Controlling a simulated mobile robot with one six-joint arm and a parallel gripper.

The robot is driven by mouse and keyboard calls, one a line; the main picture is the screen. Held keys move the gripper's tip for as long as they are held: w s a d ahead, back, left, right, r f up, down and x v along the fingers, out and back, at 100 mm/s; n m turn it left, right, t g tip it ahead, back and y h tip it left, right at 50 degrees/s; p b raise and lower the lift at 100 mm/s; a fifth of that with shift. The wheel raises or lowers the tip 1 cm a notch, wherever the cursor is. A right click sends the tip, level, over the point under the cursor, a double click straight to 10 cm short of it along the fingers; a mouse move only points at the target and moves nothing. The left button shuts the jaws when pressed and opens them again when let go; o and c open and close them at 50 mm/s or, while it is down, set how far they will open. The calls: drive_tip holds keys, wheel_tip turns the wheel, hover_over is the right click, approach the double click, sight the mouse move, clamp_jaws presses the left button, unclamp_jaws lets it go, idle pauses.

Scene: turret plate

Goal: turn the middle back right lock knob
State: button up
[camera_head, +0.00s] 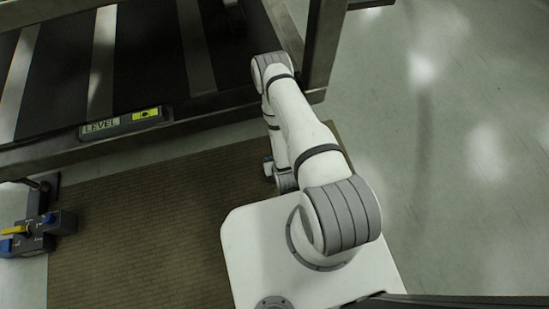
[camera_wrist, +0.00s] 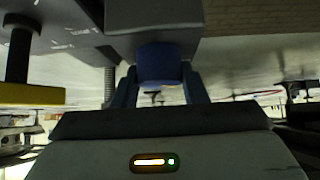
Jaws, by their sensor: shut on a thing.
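In the wrist view a blue knob (camera_wrist: 160,62) sits on the end of a grey block (camera_wrist: 155,14). My gripper (camera_wrist: 160,84) has one dark blue finger on each side of the knob and is shut on it. The knob's turn angle is hard to read. In the head view my white arm reaches down beside the table edge and hides most of the gripper's surroundings; I cannot make out the held knob there.
A yellow bar (camera_wrist: 30,95) and a dark post are left of the gripper in the wrist view. The head view shows a similar lock block (camera_head: 36,243) with a yellow handle at far left, a dark frame with a LEVEL label (camera_head: 100,127), and a brown mat (camera_head: 140,240).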

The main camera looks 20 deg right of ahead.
drive_tip(key=shift+w, duration=0.1)
idle(0.4)
drive_tip(key=o, duration=1)
drive_tip(key=shift+r, duration=0.1)
wheel_tip(320, 180, up, 10)
drive_tip(key=p, duration=0.3)
drive_tip(key=shift+p, duration=0.35)
